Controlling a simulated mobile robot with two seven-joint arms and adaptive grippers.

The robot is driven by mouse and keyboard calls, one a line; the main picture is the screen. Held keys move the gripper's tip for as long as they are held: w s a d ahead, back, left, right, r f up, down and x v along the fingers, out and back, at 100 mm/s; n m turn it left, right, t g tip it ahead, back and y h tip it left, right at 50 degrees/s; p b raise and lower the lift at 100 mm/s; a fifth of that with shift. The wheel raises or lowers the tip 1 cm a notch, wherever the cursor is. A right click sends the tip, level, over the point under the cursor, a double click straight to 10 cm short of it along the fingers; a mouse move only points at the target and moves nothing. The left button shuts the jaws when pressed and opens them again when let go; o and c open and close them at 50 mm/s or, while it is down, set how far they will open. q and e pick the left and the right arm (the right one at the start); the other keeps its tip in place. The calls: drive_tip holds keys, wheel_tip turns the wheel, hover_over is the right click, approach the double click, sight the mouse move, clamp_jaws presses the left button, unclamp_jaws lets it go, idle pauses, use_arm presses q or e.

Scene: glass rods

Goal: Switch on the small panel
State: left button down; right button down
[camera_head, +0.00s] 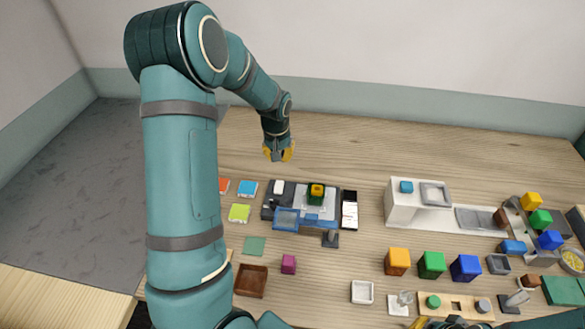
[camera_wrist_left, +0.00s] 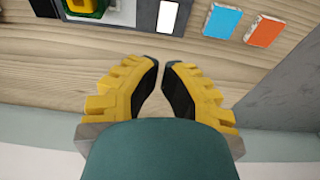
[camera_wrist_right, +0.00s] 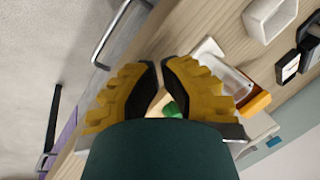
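A small panel (camera_head: 279,188) with a white face in a dark frame stands at the left end of the grey device on the table. It also shows at the top of the left wrist view (camera_wrist_left: 167,15). My left gripper (camera_head: 278,153) is above the table behind this panel, apart from it and empty. Its fingertips (camera_wrist_left: 160,64) are close, with a narrow gap between them. My right gripper (camera_wrist_right: 159,66) is at the table's front edge, far to the right of the panel. Its fingertips also have a narrow gap, and I see nothing held.
Blue (camera_head: 248,188) and orange (camera_head: 224,185) tiles lie left of the panel. A green block with a yellow top (camera_head: 317,194) is on the device. A black-framed white piece (camera_head: 349,210) is right of it. Blocks and trays crowd the right side; the back strip is clear.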

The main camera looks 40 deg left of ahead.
sight(281, 182)
drive_tip(key=shift+w, duration=0.2)
use_arm(q)
drive_tip(key=shift+w+a+r, duration=0.2)
drive_tip(key=shift+a+r, duration=0.05)
drive_tip(key=shift+a, duration=0.05)
drive_tip(key=shift+s, duration=0.15)
use_arm(e)
drive_tip(key=shift+s+r, duration=0.1)
drive_tip(key=shift+s, duration=0.05)
use_arm(q)
drive_tip(key=f, duration=0.4)
drive_tip(key=w+f, duration=0.1)
drive_tip(key=f, duration=0.4)
drive_tip(key=w+a+f, duration=0.1)
drive_tip(key=f, duration=0.3)
drive_tip(key=shift+f, duration=0.4)
use_arm(e)
drive_tip(key=shift+r, duration=0.15)
use_arm(q)
drive_tip(key=shift+w, duration=0.1)
